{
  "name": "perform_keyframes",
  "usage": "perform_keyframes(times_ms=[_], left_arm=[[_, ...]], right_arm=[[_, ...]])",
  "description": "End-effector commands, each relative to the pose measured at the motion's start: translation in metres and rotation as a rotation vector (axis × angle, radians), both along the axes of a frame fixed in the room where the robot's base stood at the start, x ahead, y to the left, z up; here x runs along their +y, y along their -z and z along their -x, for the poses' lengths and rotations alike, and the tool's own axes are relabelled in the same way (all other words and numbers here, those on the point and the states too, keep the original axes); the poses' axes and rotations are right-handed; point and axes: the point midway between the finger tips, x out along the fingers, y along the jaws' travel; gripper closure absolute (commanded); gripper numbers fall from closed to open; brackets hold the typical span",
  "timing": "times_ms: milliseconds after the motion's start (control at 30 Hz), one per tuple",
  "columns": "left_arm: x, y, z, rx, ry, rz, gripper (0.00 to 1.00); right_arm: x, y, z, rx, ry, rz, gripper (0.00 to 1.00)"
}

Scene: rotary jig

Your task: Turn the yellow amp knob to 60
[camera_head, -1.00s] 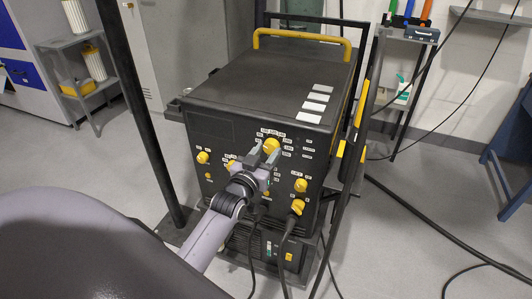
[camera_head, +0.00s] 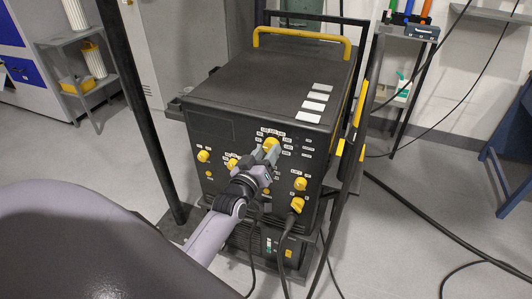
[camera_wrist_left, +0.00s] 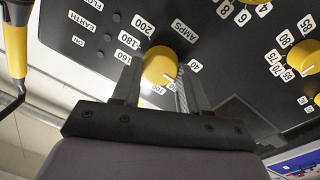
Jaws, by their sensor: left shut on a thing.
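The yellow amp knob (camera_head: 271,143) is high on the front panel of the dark machine (camera_head: 230,125). My left gripper (camera_head: 270,153) reaches it from the front. In the left wrist view the round yellow knob (camera_wrist_left: 159,65) sits between the two grey fingers of my left gripper (camera_wrist_left: 158,84), which are shut on its sides. White number labels ring it, with 200, 180 and 160 on one side and 40 on the other, near the word AMPS. The fingers hide some labels, and I cannot read the knob's setting for certain. My right gripper is not in view.
Other yellow knobs sit close by on the panel, at the left (camera_head: 203,156), lower left (camera_head: 232,163) and right (camera_head: 300,184). A dark post (camera_head: 150,130) stands left of the machine.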

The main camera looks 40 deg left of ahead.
Motion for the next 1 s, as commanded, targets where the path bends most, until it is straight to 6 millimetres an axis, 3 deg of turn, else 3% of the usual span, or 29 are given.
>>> perform_keyframes(times_ms=[200,233,300,667,1000], left_arm=[[0.0,0.001,0.0,0.001,0.0,-0.001,0.87],[0.0,0.001,0.0,0.001,0.0,-0.001,0.47],[0.0,0.001,0.0,0.001,0.0,-0.001,0.31],[-0.001,0.001,0.004,0.001,0.0,-0.002,0.31],[-0.008,0.003,0.047,0.003,0.0,-0.001,0.31]], right_arm=[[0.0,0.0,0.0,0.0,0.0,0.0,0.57],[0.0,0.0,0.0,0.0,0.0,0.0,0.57],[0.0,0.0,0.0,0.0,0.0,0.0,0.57],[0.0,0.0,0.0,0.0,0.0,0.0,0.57],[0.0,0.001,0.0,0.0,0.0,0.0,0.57]])
